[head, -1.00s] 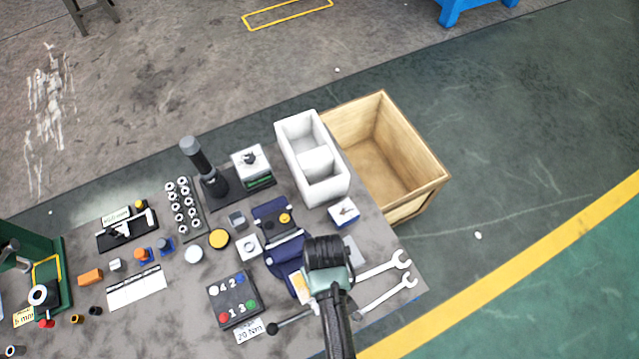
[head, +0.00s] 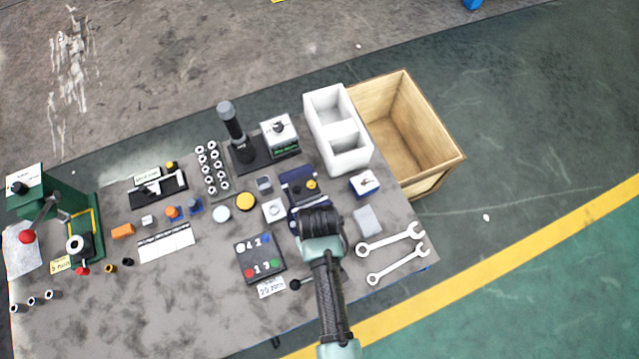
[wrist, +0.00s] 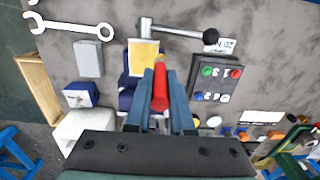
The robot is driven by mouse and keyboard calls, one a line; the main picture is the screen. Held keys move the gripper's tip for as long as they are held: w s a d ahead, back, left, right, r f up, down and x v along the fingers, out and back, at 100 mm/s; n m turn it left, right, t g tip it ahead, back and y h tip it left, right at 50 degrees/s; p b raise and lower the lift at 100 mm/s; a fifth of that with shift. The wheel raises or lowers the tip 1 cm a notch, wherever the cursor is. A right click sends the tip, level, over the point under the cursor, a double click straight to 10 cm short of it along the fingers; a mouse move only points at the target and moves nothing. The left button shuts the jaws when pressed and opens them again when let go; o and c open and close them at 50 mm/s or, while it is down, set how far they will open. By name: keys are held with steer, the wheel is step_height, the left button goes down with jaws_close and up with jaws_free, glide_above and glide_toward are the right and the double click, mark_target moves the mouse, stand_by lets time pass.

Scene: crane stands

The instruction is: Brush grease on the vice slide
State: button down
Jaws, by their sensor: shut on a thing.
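The dark blue vice (head: 294,177) stands near the right part of the table, partly hidden under my arm in the head view. In the wrist view its blue body (wrist: 126,88) shows beside my fingers, with a yellowish flat patch (wrist: 143,52) on it and a grey bar handle with a black ball (wrist: 211,37). My gripper (wrist: 160,92) is shut on a red handle (wrist: 160,86), which looks like the brush's. Its bristles cannot be made out. The gripper is over the vice; whether the brush touches it cannot be told.
A numbered black box (head: 262,259) lies left of the arm, two wrenches (head: 390,240) right. A white divided bin (head: 338,130) stands behind, beside a wooden crate (head: 405,125). A yellow-topped round tin (head: 245,201) and small parts lie to the left.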

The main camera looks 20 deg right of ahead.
step_height(320, 180, up, 4)
steer(key=p, duration=0.2)
steer(key=shift+w+a+f+p, duration=0.1)
steer(key=shift+a+f+p, duration=0.05)
steer(key=shift+p, duration=0.25)
steer(key=shift+r+p, duration=0.5)
steer(key=shift+r, duration=0.05)
steer(key=shift+f, duration=0.1)
